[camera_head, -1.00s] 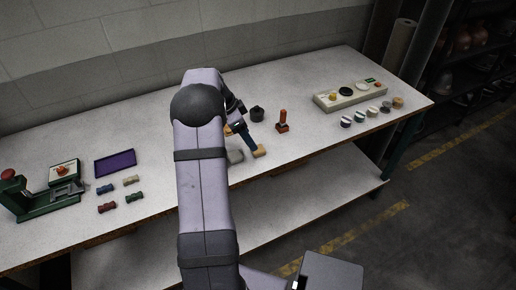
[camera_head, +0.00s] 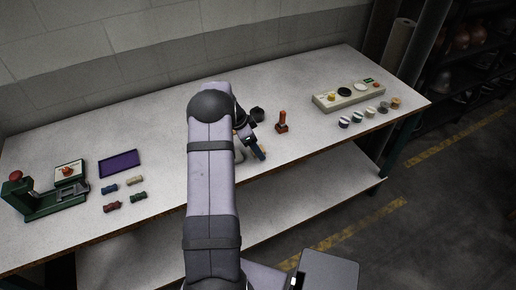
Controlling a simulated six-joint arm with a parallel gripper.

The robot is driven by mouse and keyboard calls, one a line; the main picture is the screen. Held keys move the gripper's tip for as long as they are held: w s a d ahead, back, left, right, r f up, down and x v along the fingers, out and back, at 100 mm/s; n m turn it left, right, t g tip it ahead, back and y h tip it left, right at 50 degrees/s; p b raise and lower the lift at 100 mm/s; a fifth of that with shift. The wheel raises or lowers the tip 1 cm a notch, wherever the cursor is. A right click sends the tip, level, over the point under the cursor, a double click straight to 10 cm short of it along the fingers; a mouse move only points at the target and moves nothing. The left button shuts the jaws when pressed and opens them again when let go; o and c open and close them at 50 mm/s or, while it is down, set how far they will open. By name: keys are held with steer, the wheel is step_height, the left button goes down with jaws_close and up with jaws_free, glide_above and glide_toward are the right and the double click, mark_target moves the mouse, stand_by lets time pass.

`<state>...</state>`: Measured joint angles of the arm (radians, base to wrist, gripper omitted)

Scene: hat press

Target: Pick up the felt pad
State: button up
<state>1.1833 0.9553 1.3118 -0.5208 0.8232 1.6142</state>
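My gripper (camera_head: 254,148) is low over the middle of the table, just right of my forearm. A small grey piece (camera_head: 239,156), perhaps the felt pad, lies beside the gripper, mostly hidden behind my arm. I cannot tell whether the fingers touch it.
A green press (camera_head: 37,199), a purple tray (camera_head: 121,163) and several small coloured pieces are at left.

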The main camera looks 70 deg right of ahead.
steer(key=shift+s+d+f, duration=0.1)
steer(key=shift+f, duration=0.25)
steer(key=c, duration=1.1)
steer(key=shift+c, duration=0.2)
steer(key=shift+r, duration=0.1)
step_height(320, 180, up, 10)
steer(key=b, duration=0.3)
steer(key=w+d+f+n+t+p, duration=0.1)
steer(key=w+d+n+t+p, duration=0.5)
steer(key=w+d+n, duration=0.3)
steer(key=shift+w+d+f+n+t+h+p, duration=0.4)
steer(key=shift+w+n, duration=1.8)
steer(key=shift+n, duration=2.7)
